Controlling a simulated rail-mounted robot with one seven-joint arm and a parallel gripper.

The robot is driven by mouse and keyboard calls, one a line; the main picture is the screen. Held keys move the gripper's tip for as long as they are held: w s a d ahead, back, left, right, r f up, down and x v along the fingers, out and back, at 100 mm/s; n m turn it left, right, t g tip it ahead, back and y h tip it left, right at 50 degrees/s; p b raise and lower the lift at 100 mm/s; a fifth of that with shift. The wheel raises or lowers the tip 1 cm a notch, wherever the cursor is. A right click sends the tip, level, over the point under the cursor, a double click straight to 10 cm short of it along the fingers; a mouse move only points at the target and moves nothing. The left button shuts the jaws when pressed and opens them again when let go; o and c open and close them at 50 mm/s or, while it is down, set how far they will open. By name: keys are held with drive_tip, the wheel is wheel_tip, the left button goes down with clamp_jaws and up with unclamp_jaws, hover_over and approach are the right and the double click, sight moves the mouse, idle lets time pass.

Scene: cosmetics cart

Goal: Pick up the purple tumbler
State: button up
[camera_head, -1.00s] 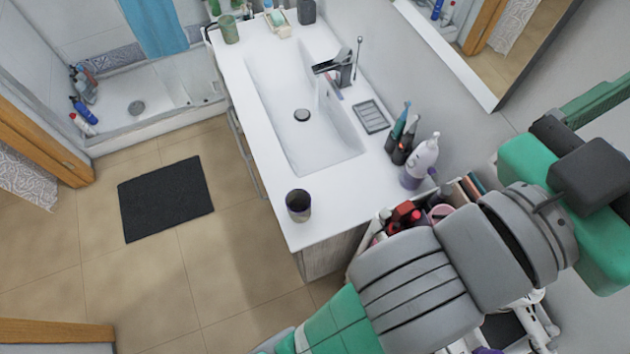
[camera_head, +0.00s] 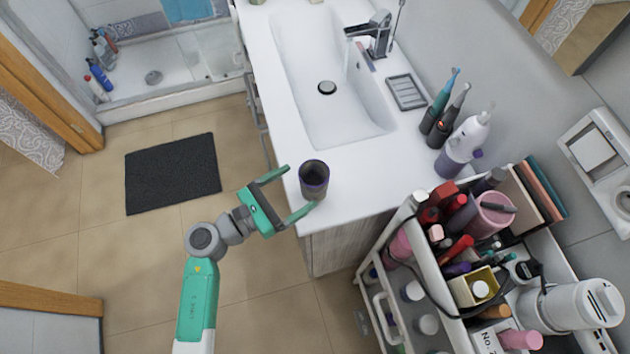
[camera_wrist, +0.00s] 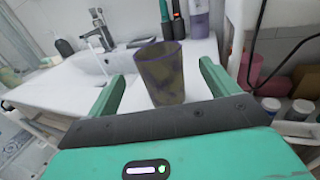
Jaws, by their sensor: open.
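The purple tumbler (camera_head: 313,180) is a dark cup with a purple rim, standing upright near the front corner of the white sink counter (camera_head: 350,185). In the wrist view the tumbler (camera_wrist: 161,75) looks brownish and partly see-through, with a purple rim. My gripper (camera_head: 301,190) is open, its green fingers pointing at the tumbler from the left, one on each side. In the wrist view the tumbler stands between and ahead of the fingers (camera_wrist: 163,78), with gaps on both sides. Its base is partly hidden behind the gripper body.
A cosmetics cart (camera_head: 378,300) full of bottles and tubes stands right of the counter. Electric toothbrushes (camera_head: 440,118) and a white and purple bottle (camera_head: 465,145) stand behind the tumbler. The sink basin (camera_head: 340,120) is empty. A dark mat (camera_head: 172,173) lies on the floor.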

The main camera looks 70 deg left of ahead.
sight(326, 168)
drive_tip(key=x, duration=0.8)
drive_tip(key=shift+r, duration=0.2)
drive_tip(key=c, duration=1.1)
